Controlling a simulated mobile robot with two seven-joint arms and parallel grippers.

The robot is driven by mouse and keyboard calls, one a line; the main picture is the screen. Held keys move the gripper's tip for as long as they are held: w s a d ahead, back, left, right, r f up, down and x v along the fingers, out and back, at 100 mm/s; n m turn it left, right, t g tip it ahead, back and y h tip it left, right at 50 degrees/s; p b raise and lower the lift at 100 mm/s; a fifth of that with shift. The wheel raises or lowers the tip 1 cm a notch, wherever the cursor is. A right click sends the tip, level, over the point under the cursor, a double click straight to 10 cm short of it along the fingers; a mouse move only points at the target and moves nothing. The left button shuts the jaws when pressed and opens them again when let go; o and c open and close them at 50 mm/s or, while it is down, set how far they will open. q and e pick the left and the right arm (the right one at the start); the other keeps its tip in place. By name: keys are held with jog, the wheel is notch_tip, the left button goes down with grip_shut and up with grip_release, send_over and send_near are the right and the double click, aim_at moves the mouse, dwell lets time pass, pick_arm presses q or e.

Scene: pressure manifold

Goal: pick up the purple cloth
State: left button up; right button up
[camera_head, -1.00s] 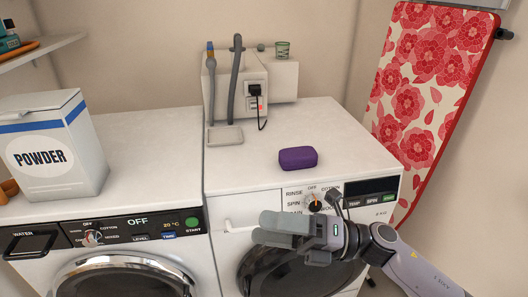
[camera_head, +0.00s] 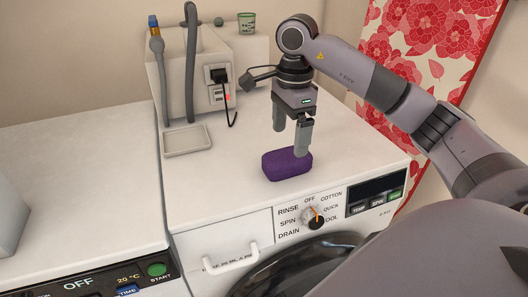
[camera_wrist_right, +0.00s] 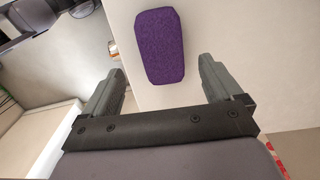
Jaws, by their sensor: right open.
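The purple cloth (camera_head: 287,164) is a folded, rounded block lying on top of the right-hand washing machine (camera_head: 225,180), near its front edge. It also shows in the right wrist view (camera_wrist_right: 158,47), ahead of the fingers and roughly between their lines. My right gripper (camera_head: 290,138) points down just above and behind the cloth, with its fingers apart and empty. One finger overlaps the cloth's upper right in the head view; I cannot tell if it touches. In the right wrist view the gripper (camera_wrist_right: 160,90) has a wide gap. My left gripper is not in view.
A grey box with hoses (camera_head: 195,75) and a plugged cable stands behind the cloth. A shallow tray (camera_head: 187,139) lies to its left. A floral ironing board (camera_head: 430,40) leans at right.

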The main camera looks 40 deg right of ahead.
aim_at(288, 155)
jog(key=shift+w+d+r, duration=0.1)
jog(key=shift+w+d, duration=0.1)
jog(key=shift+w, duration=0.15)
jog(key=shift+f, duration=0.2)
jog(key=shift+s+f, duration=0.2)
jog(key=shift+f, duration=0.95)
notch_tip(288, 155, down, 4)
jog(key=shift+a+f, duration=0.15)
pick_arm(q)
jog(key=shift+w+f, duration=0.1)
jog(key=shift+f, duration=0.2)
pick_arm(e)
jog(key=c, duration=1)
jog(key=shift+c, duration=0.2)
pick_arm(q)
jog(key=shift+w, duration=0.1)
